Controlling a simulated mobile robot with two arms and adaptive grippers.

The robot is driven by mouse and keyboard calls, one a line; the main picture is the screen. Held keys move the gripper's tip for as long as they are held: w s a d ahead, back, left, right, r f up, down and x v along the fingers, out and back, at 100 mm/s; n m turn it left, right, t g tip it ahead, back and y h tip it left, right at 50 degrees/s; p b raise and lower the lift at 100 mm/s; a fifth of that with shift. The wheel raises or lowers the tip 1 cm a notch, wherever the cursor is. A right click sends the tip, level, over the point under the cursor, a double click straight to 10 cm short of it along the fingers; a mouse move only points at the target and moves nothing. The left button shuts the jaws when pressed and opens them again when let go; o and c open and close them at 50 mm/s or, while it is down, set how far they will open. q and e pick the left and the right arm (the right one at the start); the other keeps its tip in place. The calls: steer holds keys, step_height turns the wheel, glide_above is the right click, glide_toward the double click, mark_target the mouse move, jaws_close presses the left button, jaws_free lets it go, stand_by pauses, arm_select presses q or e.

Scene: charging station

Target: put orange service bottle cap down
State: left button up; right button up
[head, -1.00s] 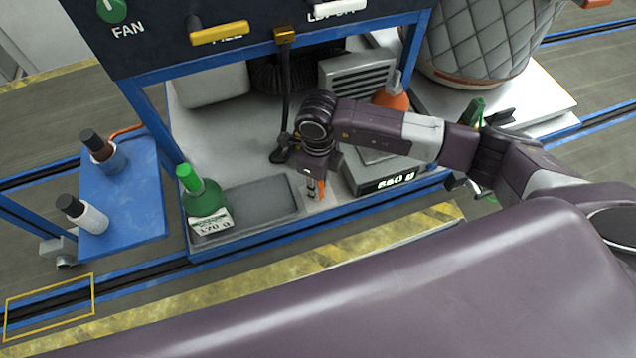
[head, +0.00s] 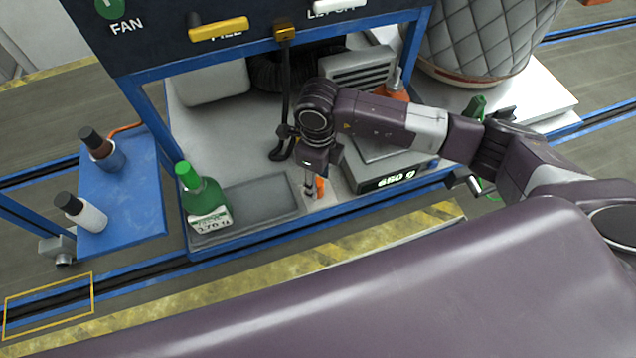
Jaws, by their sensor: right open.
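The small orange cap (head: 320,187) is at the front of the grey bench, between the shallow grey tray and the scale. My right gripper (head: 312,192) points down at it with its fingers open. The cap shows right beside the fingers; I cannot tell whether they still touch it. The orange service bottle (head: 394,92) stands further back on the scale side, partly hidden behind my right arm. My left gripper is not in view.
The shallow tray (head: 262,180) lies left of the gripper, with a green bottle (head: 204,200) beside it. The scale (head: 392,180) reading 650 g is close on the right. A dark hose nozzle (head: 283,140) hangs behind. A blue side shelf (head: 140,215) holds two bottles.

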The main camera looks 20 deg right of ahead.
mark_target(318, 182)
step_height(318, 182, up, 9)
steer(key=b, duration=0.2)
steer(key=shift+r+b, duration=0.2)
steer(key=shift+b, duration=0.1)
steer(key=shift+r, duration=0.4)
